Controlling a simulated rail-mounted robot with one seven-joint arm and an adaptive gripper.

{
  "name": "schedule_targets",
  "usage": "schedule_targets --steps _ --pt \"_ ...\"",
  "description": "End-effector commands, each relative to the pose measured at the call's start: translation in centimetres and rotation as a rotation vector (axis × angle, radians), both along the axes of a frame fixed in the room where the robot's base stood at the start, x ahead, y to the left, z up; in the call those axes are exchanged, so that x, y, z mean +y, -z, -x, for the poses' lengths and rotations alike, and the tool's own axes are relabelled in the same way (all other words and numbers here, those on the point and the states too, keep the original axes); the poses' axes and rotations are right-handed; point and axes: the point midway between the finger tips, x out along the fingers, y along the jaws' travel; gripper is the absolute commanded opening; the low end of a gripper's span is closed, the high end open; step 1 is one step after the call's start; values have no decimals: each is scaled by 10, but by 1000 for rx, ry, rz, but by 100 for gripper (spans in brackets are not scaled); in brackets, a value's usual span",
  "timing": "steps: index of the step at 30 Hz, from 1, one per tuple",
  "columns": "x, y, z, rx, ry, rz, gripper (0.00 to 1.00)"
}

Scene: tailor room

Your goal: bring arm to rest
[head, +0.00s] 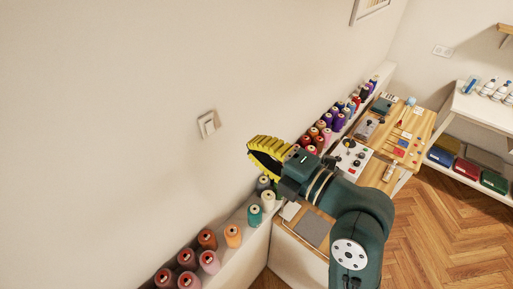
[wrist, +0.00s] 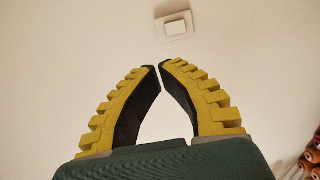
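My gripper (head: 252,150) is raised beside the wall, above the row of thread spools, and points left toward the wall. In the wrist view its two yellow ribbed fingers (wrist: 159,66) curve inward and their tips all but meet. Nothing is held between them; only bare wall shows through the gap. My dark green arm bends up from the lower right of the head view and hides part of the wooden table (head: 373,176).
A white ledge (head: 228,238) with several thread spools (head: 233,236) runs along the wall under my gripper. A light switch (head: 208,125) is on the wall. The table carries a control box (head: 352,158) and small tools. A shelf (head: 470,112) stands right; open floor (head: 440,220) lies below it.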

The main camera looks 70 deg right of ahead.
Motion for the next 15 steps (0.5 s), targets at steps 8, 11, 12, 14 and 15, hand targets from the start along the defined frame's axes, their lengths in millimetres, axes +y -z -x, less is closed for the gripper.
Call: schedule_targets --steps 8,11,12,14,15 --pt "0 0 0 0 0 0 0" --pt "0 0 0 0 1 0 0" --pt "0 0 0 0 1 0 0" --pt "2 0 -3 0 -8 1 0" --pt "11 -1 -13 -2 -35 3 0"
